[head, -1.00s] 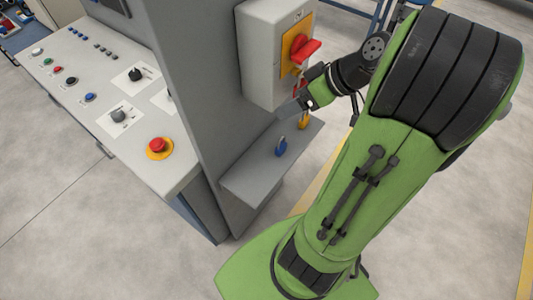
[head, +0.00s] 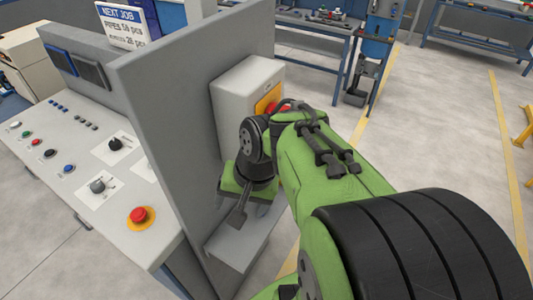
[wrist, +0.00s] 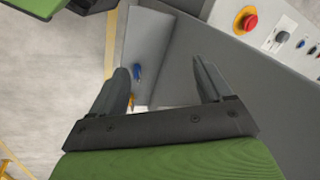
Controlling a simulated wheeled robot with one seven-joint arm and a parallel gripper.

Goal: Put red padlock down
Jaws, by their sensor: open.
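In the head view my gripper (head: 237,217) points down over the grey shelf, partly hidden by my wrist. In the wrist view a blue padlock (wrist: 137,70) stands on the shelf (wrist: 152,38), near the left finger in the picture. A small yellow-orange thing (wrist: 131,99), likely a yellow padlock, shows close to that finger. I cannot make out the red padlock in either current view; my arm or gripper may hide it.
The grey switch box (head: 235,88) with a red handle (head: 283,105) is on the upright panel (head: 175,110) behind the shelf, partly covered by my arm. A sloped control desk (head: 75,165) with a red emergency button (head: 138,215) lies left of the panel.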

